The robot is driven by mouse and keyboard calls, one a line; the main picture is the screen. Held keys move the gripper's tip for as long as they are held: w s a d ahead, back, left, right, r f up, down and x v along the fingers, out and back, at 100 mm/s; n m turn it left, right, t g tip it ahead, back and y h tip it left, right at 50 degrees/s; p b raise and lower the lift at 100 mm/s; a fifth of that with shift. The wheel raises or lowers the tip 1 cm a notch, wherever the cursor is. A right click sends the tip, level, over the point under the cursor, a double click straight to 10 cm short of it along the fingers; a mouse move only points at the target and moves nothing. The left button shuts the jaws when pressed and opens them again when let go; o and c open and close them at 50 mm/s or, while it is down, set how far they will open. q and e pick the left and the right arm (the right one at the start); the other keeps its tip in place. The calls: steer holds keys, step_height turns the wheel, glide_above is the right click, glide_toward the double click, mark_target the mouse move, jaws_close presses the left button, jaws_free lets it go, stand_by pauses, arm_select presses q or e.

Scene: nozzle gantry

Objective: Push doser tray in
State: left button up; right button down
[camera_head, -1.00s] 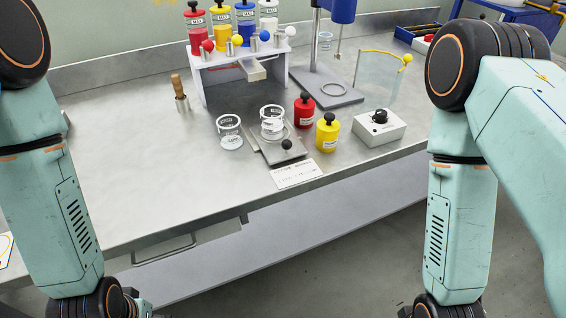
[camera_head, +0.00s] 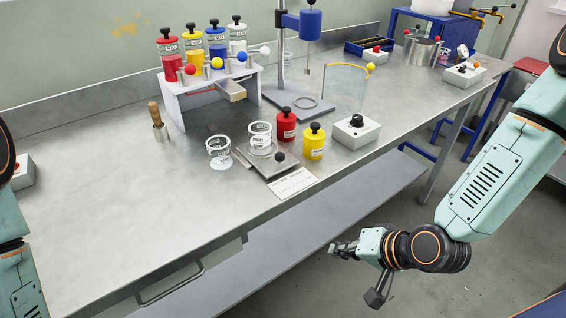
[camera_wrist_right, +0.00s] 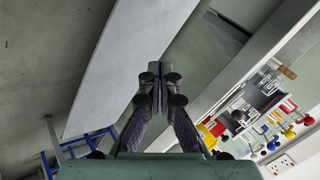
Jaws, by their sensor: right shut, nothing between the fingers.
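The doser is a white stand (camera_head: 192,98) at the back of the bench, with red, yellow, blue and white bottles on top. Its small tray (camera_head: 232,91) sticks out at the front, under the knobs. In the right wrist view the bottles and knobs show sideways at the right; I cannot make out the tray there. My right gripper (camera_head: 336,248) is in front of and below the bench edge, well away from the tray. It also shows in the right wrist view (camera_wrist_right: 158,78), shut and empty. Only part of my left arm shows; its gripper is out of view.
Two glass beakers (camera_head: 219,155) (camera_head: 260,135), a scale (camera_head: 274,164), a red jar (camera_head: 286,125), a yellow jar (camera_head: 314,143) and a grey control box (camera_head: 356,132) stand before the doser. A wooden-handled tool (camera_head: 156,118) stands to its left.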

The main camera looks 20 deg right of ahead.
steer(key=w+d+r+m+t+y, duration=0.2)
steer(key=w+r+m+t+y, duration=0.35)
steer(key=r, duration=0.75)
steer(key=h+b, duration=0.2)
steer(key=b, duration=0.4)
glide_toward(283, 159)
steer(key=shift+w+a+f+n+t+b, duration=0.2)
steer(key=shift+w+a+f, duration=0.15)
steer(key=shift+w, duration=0.2)
steer(key=shift+w+a+f+n+t+b, duration=0.15)
steer(key=shift+w+a+f+b, duration=0.1)
steer(key=shift+w+f, duration=0.25)
steer(key=b+x, duration=0.1)
steer(key=x, duration=0.2)
steer(key=shift+w+a+r, duration=0.1)
steer(key=shift+a+r, duration=0.05)
steer(key=shift+a, duration=0.05)
steer(key=shift+w+a, duration=0.15)
steer(key=shift+w, duration=0.25)
